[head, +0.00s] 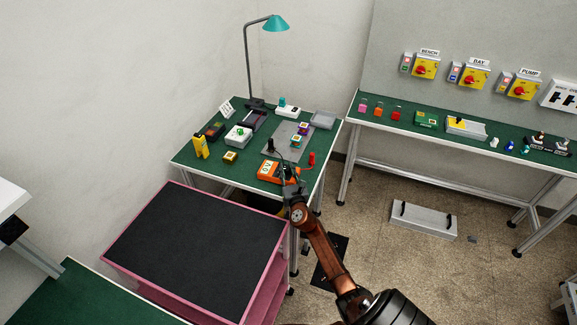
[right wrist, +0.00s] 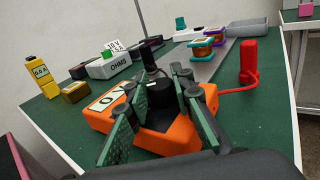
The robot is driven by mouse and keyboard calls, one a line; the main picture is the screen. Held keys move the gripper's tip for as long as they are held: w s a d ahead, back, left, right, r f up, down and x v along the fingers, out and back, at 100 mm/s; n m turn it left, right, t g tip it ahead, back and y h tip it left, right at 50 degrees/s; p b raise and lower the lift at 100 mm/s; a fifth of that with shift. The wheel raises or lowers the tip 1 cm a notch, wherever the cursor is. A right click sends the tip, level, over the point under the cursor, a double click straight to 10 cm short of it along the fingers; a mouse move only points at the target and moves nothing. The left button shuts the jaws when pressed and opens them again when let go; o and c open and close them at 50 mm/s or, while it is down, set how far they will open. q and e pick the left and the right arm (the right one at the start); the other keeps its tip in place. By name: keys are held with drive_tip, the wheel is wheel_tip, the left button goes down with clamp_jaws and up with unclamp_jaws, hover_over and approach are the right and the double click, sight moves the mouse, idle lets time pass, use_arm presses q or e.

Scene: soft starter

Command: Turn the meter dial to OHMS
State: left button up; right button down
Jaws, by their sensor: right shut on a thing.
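The orange meter (head: 268,176) lies at the near right part of the green-topped corner table. It fills the middle of the right wrist view (right wrist: 95,118), where its white display (right wrist: 108,98) seems to read 0 V. My right gripper (head: 287,174) comes down over the meter's right part. In the right wrist view, its padded fingers (right wrist: 163,98) straddle a dark dial (right wrist: 165,116) on the meter and are shut on it. The fingers cover much of the dial, and I cannot read its setting. My left gripper is out of view.
A black probe (right wrist: 148,58) stands upright behind the meter; a red probe (right wrist: 249,62) with a red lead stands to its right. A pink-edged black cart (head: 195,245) stands in front.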

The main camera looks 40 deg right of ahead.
drive_tip(key=shift+w+a+r+m+g+h+p, duration=0.1)
drive_tip(key=shift+r+m+g+h+p, duration=0.25)
drive_tip(key=shift+m+h+p, duration=0.35)
drive_tip(key=shift+f+m+g+h+p, duration=0.2)
drive_tip(key=shift+m+g+h+p, duration=0.6)
drive_tip(key=shift+h, duration=0.3)
drive_tip(key=shift+w+f+m+g+h+b, duration=0.15)
drive_tip(key=shift+m+g+h+b, duration=0.3)
drive_tip(key=shift+m+g+h, duration=0.5)
drive_tip(key=shift+f+m+g+h+b, duration=0.15)
drive_tip(key=shift+m+g+h+b, duration=0.1)
drive_tip(key=shift+g+h+b, duration=0.3)
drive_tip(key=m+g+h+b, duration=0.2)
drive_tip(key=m+g+b, duration=0.1)
drive_tip(key=g+b, duration=0.1)
drive_tip(key=shift+f+m+g+b, duration=0.1)
drive_tip(key=shift+m+g+b, duration=0.3)
drive_tip(key=shift+g, duration=0.35)
drive_tip(key=shift+s+m+g+h+b, duration=0.2)
drive_tip(key=shift+m+g+h+b, duration=0.3)
drive_tip(key=shift+g+b, duration=0.4)
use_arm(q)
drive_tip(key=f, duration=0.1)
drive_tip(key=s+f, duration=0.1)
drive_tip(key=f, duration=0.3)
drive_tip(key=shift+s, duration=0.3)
use_arm(e)
drive_tip(key=shift+r+m+g, duration=0.25)
drive_tip(key=shift+m+g, duration=0.15)
drive_tip(key=shift+g, duration=0.1)
